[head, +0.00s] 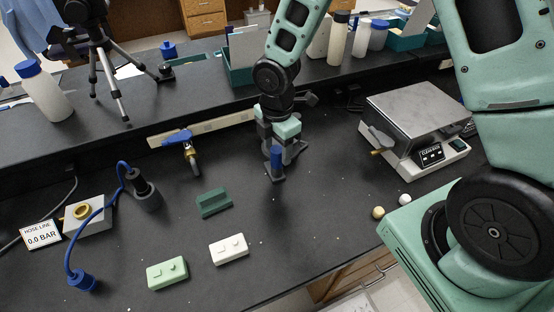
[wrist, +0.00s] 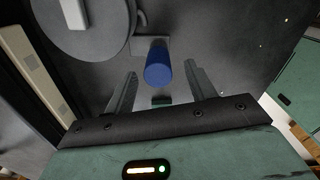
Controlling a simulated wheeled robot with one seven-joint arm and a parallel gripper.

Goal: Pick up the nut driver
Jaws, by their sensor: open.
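The nut driver appears as a blue cylindrical handle (head: 276,158) at the middle of the bench in the head view, above a small grey base (head: 275,178). In the wrist view the blue handle (wrist: 158,66) shows end-on, centred between the fingertips. My gripper (head: 288,150) reaches down right at the handle, partly behind it in the head view. Its two grey fingers are spread in the wrist view (wrist: 160,76), with gaps on both sides of the handle. The driver's shaft is hidden, and I cannot tell how deep the handle lies between the fingers.
A hot plate (head: 417,110) stands to the right. A blue-handled valve (head: 187,150) is to the left. A dark green block (head: 213,202), white block (head: 229,249) and light green block (head: 167,273) lie in front. A raised shelf (head: 150,110) runs behind.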

